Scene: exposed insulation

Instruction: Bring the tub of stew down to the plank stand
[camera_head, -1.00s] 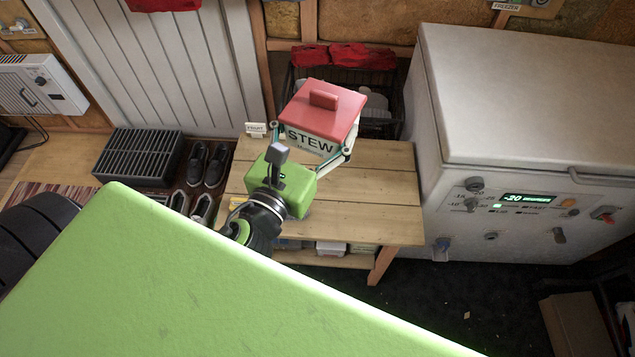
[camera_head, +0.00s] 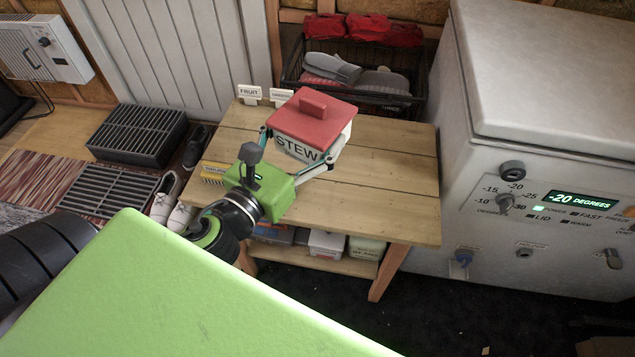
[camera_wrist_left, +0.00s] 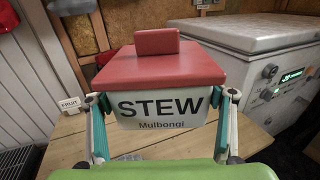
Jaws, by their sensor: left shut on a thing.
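The tub of stew (camera_head: 313,122) is a white box with a red lid and a handle block on top. Its front reads STEW, and it also shows in the left wrist view (camera_wrist_left: 163,108). My left gripper (camera_head: 299,158) is shut on the tub, one finger on each side. The tub is upright over the plank stand (camera_head: 385,205), a low wooden table with a lower shelf. I cannot tell whether the tub's base touches the planks, as the gripper hides it. My right gripper is not in view.
A white chest freezer (camera_head: 560,130) stands close to the stand's right. A dark crate (camera_head: 372,85) with cloth items is behind it. Small signs (camera_head: 249,92) stand at the back left edge. Shoes (camera_head: 167,195) and a black rack (camera_head: 140,133) lie left. The stand's front right planks are bare.

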